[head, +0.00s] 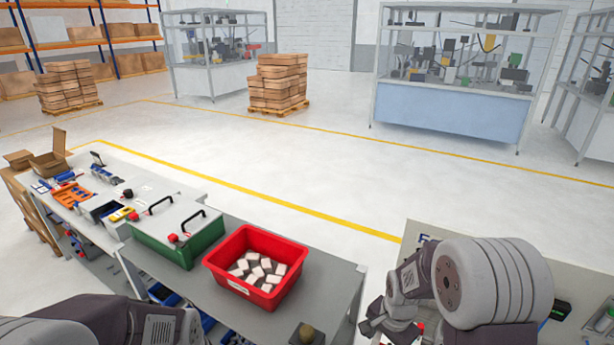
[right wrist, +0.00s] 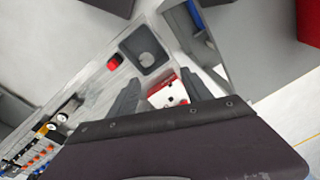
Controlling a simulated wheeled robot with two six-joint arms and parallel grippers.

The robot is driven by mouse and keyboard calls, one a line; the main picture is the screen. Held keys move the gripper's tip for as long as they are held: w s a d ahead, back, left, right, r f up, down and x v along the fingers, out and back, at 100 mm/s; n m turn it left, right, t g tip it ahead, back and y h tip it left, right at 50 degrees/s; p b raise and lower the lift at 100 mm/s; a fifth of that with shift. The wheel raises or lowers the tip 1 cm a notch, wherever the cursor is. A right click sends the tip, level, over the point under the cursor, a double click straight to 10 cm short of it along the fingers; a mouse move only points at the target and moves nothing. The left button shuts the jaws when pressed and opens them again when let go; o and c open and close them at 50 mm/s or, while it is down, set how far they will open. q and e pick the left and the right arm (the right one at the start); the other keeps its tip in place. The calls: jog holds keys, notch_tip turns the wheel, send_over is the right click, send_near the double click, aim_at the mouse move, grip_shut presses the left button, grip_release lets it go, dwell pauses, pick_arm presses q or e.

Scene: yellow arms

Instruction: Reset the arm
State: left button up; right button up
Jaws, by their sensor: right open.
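My right gripper (head: 388,322) hangs over the left edge of the right-hand table in the head view. In the right wrist view its two fingers (right wrist: 160,88) are spread apart. A red and white object (right wrist: 168,94) shows between and beyond the fingers; I cannot tell how far below it lies. Nothing is seen held in the jaws. Of my left arm only grey and dark links show at the bottom left of the head view, and its gripper is out of sight.
A red bin (head: 222,262) with several white pieces and a green case (head: 190,258) stand on the grey table (head: 335,275). A workbench (head: 180,190) with tools is at the left. The right wrist view shows a red button (right wrist: 114,62) and a grey tray (right wrist: 150,66). Open floor lies beyond.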

pick_arm(q)
notch_tip(320, 180, down, 7)
jog(key=b, duration=0.3)
jog(key=shift+r+b, duration=0.15)
jog(key=shift+b, duration=0.2)
pick_arm(e)
jog(key=s+a+f+n, duration=0.2)
jog(key=s+a+n, duration=0.1)
jog(key=s+n, duration=0.6)
jog(key=shift+s+f+n, duration=0.3)
jog(key=shift+s+n, duration=0.1)
jog(key=shift+n, duration=0.4)
pick_arm(q)
jog(key=shift+s+a, duration=0.1)
jog(key=shift+s, duration=0.05)
pick_arm(e)
jog(key=shift+s+a, duration=0.1)
